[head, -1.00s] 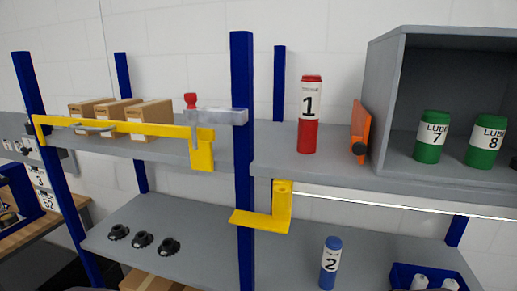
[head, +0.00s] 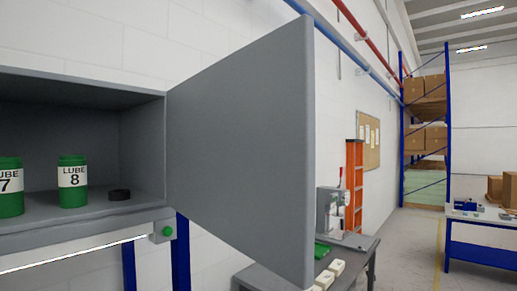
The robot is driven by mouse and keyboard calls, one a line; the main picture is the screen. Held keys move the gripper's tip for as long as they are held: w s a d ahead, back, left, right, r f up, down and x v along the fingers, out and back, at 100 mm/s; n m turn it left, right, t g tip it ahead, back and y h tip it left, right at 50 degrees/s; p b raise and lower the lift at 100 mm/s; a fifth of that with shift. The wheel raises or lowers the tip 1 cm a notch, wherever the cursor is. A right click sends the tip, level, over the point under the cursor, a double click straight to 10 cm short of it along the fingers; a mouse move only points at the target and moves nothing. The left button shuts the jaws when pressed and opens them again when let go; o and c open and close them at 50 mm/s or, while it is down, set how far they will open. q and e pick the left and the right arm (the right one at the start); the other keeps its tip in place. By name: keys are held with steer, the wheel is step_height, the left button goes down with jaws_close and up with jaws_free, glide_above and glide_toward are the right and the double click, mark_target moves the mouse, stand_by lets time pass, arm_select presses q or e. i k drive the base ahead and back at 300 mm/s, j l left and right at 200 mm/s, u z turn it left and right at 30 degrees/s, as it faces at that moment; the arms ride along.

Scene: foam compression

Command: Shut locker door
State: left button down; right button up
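The grey locker (head: 140,100) is at the left of the head view, with its front open. Its door (head: 240,130) is a flat grey panel hinged at the locker's right edge, and it stands swung wide open toward me. Neither of my grippers is in view.
A green button (head: 168,231) sits on a grey box below the locker's right corner. Behind the door are a bench (head: 368,262) with a press (head: 332,212) and white blocks, and an orange ladder (head: 354,185). Floor (head: 415,235) lies open at the right.

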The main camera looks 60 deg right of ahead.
mark_target(241, 130)
steer(key=k+l+z, duration=0.1)
steer(key=l, duration=0.45)
steer(key=k+l+z, duration=0.15)
steer(key=l, duration=0.4)
steer(key=k+l+z, duration=0.1)
steer(key=l, duration=0.45)
